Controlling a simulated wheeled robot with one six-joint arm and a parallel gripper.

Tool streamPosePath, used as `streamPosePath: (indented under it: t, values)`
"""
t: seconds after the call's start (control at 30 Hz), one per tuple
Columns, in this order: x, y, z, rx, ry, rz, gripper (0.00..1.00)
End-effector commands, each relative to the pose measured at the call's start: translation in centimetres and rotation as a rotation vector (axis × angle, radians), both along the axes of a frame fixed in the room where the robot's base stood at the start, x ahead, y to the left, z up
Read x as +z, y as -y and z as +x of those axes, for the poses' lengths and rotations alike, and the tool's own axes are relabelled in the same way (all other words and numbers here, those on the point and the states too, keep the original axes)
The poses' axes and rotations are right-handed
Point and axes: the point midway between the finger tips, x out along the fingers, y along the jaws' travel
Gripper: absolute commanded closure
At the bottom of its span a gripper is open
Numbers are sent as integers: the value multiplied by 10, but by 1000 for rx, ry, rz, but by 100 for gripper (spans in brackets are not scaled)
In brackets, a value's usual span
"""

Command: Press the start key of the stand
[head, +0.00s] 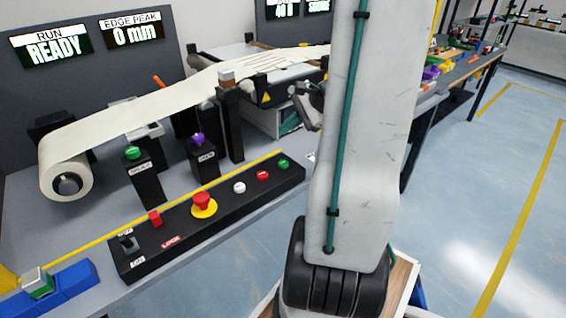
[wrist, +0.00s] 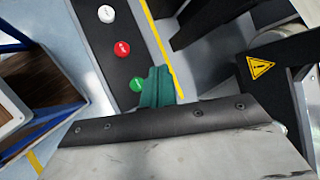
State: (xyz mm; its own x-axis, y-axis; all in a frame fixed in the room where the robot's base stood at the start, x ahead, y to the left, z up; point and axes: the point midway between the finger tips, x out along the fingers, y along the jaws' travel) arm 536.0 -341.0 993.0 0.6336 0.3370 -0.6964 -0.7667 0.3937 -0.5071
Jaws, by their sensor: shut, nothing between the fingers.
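The black control panel (head: 222,201) lies along the front of the stand. Its green button (head: 284,163) is at the right end, past a red button (head: 263,175) and a white button (head: 239,187). Any label on the green button is too small to read. In the wrist view, the green button (wrist: 136,84) shows close beside the teal fingertips of my gripper (wrist: 157,80), partly covered by them. The fingers are shut and empty. I cannot tell whether they touch the button. In the head view, my arm hides much of the area around the gripper.
A red mushroom button (head: 202,201) on a yellow base and a small red switch (head: 154,218) sit further left on the panel. Posts with a green knob (head: 132,153) and a purple knob (head: 198,139) stand behind it. The display (head: 50,47) reads RUN READY.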

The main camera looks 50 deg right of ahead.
Motion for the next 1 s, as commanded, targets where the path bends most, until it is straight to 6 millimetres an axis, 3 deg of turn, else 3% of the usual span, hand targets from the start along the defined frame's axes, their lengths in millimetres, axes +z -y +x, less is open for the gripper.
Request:
streamPosePath:
  t: [0.17, 0.7, 1.0]
  values:
    - [-9, 0, 0, 0, -1, 2, 100]
    - [-77, -1, 0, 1, 0, 2, 100]
    - [-88, 0, 0, 1, -1, -1, 100]
